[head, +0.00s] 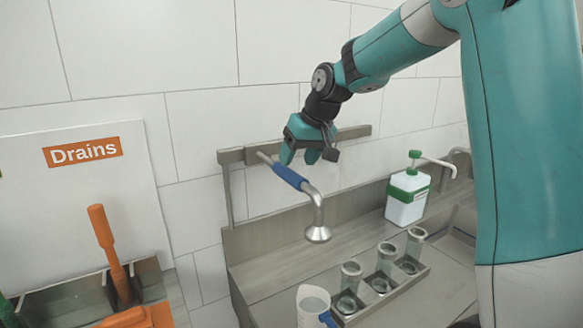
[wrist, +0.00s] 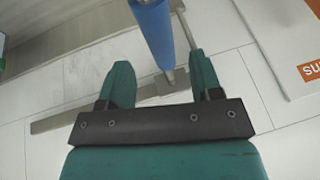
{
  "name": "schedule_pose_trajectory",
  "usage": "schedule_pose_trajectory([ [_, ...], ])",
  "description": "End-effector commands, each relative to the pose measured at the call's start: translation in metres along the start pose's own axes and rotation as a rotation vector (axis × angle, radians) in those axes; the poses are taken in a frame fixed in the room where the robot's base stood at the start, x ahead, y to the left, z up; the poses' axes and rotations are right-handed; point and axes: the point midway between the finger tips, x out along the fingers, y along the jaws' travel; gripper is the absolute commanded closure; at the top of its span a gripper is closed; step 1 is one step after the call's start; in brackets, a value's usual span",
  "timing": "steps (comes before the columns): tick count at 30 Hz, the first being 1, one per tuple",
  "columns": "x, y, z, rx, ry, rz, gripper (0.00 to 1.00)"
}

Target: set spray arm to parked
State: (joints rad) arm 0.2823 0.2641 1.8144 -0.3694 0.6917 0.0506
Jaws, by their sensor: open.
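The spray arm (head: 290,177) is a metal pipe with a blue sleeve and a bell-shaped spray head (head: 318,233) at its lower end. It slopes down to the right from the wall rail, with its head hanging above the counter. The blue sleeve (wrist: 155,30) also shows in the wrist view. My gripper (head: 299,158) is open, just above the pipe's upper part. In the wrist view, my gripper (wrist: 158,63) has its fingers on either side of the pipe's line, with the sleeve beyond the tips. I cannot tell whether the pipe lies between the fingers in depth.
A metal rail (head: 350,133) runs along the tiled wall behind my gripper. A green-and-white pump bottle (head: 407,198) is to the right. Orange tools (head: 107,240) and a "Drains" board (head: 75,180) are left.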

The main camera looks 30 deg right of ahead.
Motion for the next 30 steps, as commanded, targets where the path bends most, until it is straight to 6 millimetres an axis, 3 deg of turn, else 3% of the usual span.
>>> schedule_pose_trajectory([
  [3, 0.021, -0.001, 0.000, 0.000, -0.004, -0.001, 0.41],
  [9, 0.044, -0.001, -0.001, -0.001, -0.001, -0.001, 0.41],
  [20, 0.050, 0.000, 0.000, 0.000, 0.001, 0.000, 0.41],
  [28, 0.050, 0.000, 0.000, 0.000, 0.001, 0.000, 1.00],
  [30, 0.050, 0.000, 0.000, 0.000, 0.001, 0.000, 1.00],
])
